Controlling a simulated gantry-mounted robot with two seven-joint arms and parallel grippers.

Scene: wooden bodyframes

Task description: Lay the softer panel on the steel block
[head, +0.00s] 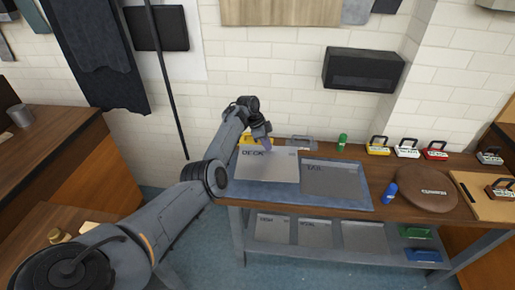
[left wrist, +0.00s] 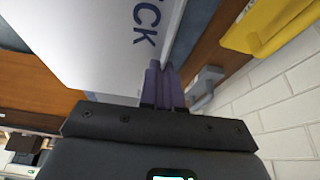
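A light grey panel marked DECK (head: 266,166) lies on the left half of a blue mat (head: 320,200). A darker grey panel (head: 335,180) with hard-to-read lettering lies on the right half. The DECK panel also fills the upper left of the left wrist view (left wrist: 95,40). My left gripper (head: 267,146) is at the DECK panel's back edge. My right gripper is out of view.
A blue cylinder (head: 390,192), a green bottle (head: 342,142) and a round brown cushion (head: 427,194) stand on the bench. Several coloured lock-like tags line its back, including a yellow one (head: 378,147). More grey panels (head: 364,237) lie on the lower shelf.

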